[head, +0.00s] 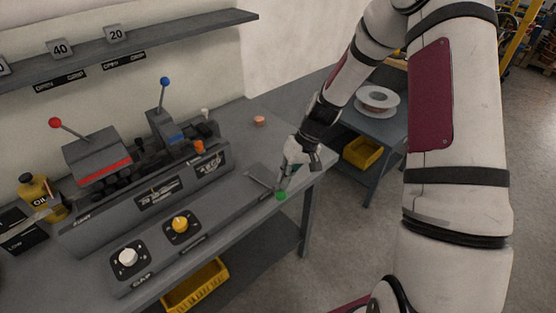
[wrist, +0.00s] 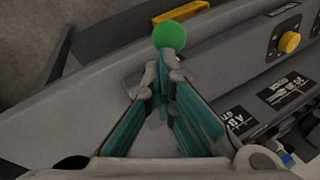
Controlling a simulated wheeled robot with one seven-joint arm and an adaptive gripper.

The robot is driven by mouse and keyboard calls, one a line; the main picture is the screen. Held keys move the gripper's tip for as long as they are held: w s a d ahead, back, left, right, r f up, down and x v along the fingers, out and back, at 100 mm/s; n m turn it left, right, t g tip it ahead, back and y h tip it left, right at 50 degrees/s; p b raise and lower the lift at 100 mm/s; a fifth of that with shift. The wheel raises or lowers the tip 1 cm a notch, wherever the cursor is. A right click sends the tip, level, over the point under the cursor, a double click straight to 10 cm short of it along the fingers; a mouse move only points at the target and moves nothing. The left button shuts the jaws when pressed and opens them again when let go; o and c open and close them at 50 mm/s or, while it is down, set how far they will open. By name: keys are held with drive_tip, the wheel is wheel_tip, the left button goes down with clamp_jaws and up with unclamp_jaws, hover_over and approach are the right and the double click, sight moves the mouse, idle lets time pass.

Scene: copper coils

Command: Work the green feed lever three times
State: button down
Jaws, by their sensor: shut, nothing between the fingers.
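The green feed lever shows as a round green knob (head: 281,196) at the right front end of the grey bench machine. In the wrist view the green knob (wrist: 169,36) lies just beyond my fingertips. My gripper (head: 284,183) is shut and empty, with its tips pointing down close to the knob. In the wrist view the tips of my gripper (wrist: 165,68) meet right below the knob's edge. I cannot tell whether they touch it.
A yellow knob (head: 180,224) and a white knob (head: 128,257) sit on the machine's front. A red-tipped lever (head: 55,123) and a blue-tipped lever (head: 164,82) rise behind. A side table (head: 372,150) carries a spool (head: 378,100).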

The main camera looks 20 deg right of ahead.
wheel_tip(320, 180, down, 6)
drive_tip(key=s, duration=0.2)
drive_tip(key=shift+d, duration=0.4)
idle(0.4)
drive_tip(key=s+d+v, duration=0.1)
drive_tip(key=v, duration=1.2)
drive_tip(key=shift+s+d+f+p, duration=0.25)
drive_tip(key=shift+d+f+p, duration=0.1)
drive_tip(key=shift+f, duration=0.1)
drive_tip(key=shift+r, duration=0.1)
